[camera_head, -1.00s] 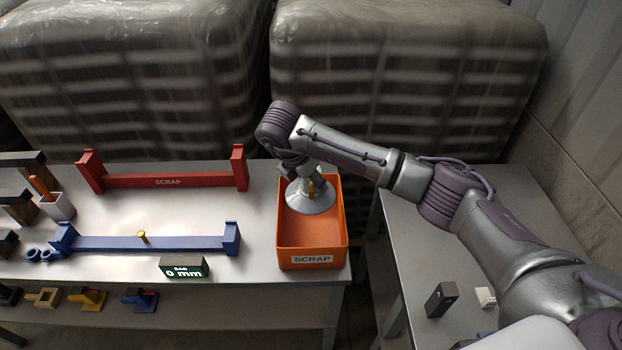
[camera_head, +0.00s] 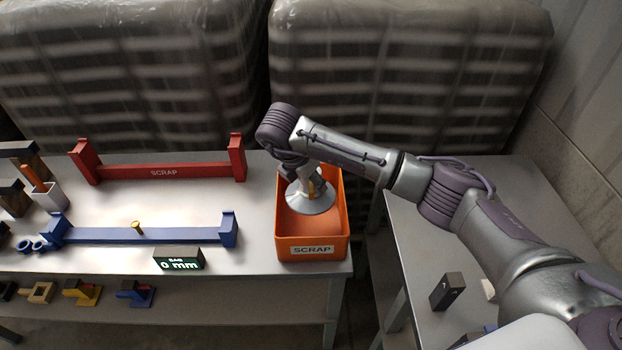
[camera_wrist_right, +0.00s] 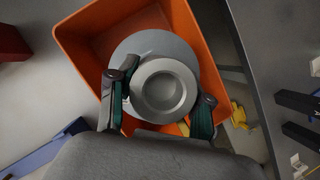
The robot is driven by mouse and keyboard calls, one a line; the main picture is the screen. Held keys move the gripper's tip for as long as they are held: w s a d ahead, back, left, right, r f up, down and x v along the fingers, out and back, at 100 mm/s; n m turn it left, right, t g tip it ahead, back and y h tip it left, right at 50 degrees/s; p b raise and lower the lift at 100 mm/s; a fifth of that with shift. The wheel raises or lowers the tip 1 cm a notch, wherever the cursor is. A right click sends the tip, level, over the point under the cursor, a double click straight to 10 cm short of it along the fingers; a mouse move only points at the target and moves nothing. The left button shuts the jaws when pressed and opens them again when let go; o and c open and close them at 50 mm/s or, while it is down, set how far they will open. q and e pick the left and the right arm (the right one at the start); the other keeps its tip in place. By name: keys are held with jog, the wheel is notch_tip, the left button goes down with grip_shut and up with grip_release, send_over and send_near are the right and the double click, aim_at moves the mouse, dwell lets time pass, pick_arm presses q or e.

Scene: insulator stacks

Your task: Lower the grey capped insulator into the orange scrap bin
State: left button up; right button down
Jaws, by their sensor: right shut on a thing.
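The grey capped insulator (camera_head: 312,203) hangs from my right gripper (camera_head: 308,184), its wide disc downward, over the back half of the orange scrap bin (camera_head: 312,252). In the right wrist view the gripper (camera_wrist_right: 162,93) has its green-padded fingers on either side of the insulator's round grey cap (camera_wrist_right: 163,91), shut on it. The orange bin walls (camera_wrist_right: 80,55) surround the disc in that view. In the head view the disc appears at or below the rim level; whether it touches the bin floor I cannot tell. My left gripper is not in view.
A red cradle marked SCRAP (camera_head: 165,172) and a blue cradle (camera_head: 140,236) with a gold pin lie left on the table. A display block reading 0 mm (camera_head: 179,260) stands left of the bin. A second table (camera_head: 420,260) is at the right.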

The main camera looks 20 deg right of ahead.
aim_at(302, 196)
jog(key=shift+f+b, duration=2.1)
jog(key=shift+f, duration=0.5)
jog(key=shift+f+b, duration=2)
jog(key=shift+f, duration=0.5)
dwell(0.4)
jog(key=shift+c, duration=2)
grip_release()
jog(key=shift+f, duration=0.1)
jog(key=v, duration=1.2)
